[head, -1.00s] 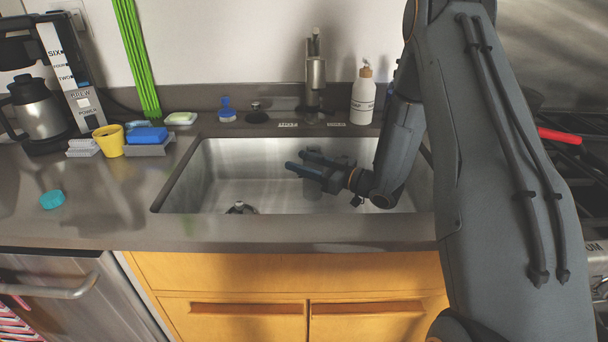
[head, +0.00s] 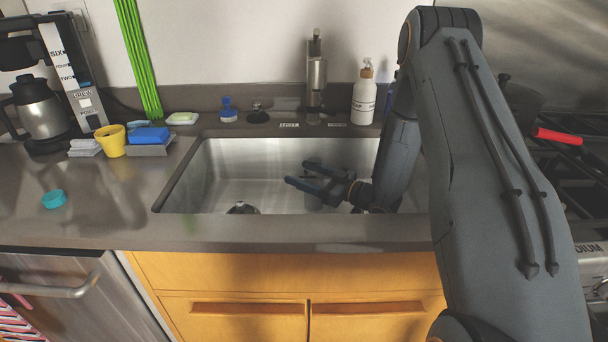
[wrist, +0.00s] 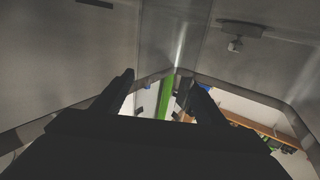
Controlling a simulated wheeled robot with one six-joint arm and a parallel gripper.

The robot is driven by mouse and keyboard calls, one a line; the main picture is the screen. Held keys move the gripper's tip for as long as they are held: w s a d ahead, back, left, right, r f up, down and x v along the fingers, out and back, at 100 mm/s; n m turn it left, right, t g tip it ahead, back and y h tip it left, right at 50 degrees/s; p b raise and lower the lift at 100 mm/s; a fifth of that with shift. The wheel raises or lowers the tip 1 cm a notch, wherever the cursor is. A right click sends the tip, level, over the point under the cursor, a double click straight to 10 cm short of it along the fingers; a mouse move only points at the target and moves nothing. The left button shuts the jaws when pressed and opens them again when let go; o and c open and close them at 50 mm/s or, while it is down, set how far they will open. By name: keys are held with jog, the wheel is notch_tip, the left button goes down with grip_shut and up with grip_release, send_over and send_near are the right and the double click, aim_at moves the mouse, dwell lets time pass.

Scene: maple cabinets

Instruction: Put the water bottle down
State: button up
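My gripper (head: 299,173) is low inside the steel sink (head: 232,160), pointing left. Its two dark fingers are apart, and in the wrist view (wrist: 158,80) nothing shows between them. I cannot make out a water bottle for certain in either view. A narrow blue thing (head: 389,101) stands at the back of the counter, mostly hidden behind my arm, and I cannot tell what it is. My arm also hides the right part of the sink.
A white soap dispenser (head: 364,96) and the faucet (head: 316,75) stand behind the sink. A yellow cup (head: 112,140), a blue sponge (head: 148,135) and a coffee maker (head: 60,75) are at left. The left front counter is mostly clear, apart from a teal lid (head: 54,199).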

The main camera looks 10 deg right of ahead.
aim_at(323, 180)
jog(key=shift+r, duration=0.1)
jog(key=shift+s+d, duration=0.2)
jog(key=shift+d, duration=0.1)
jog(key=b+v, duration=0.1)
jog(key=v, duration=0.6)
jog(key=shift+r, duration=0.1)
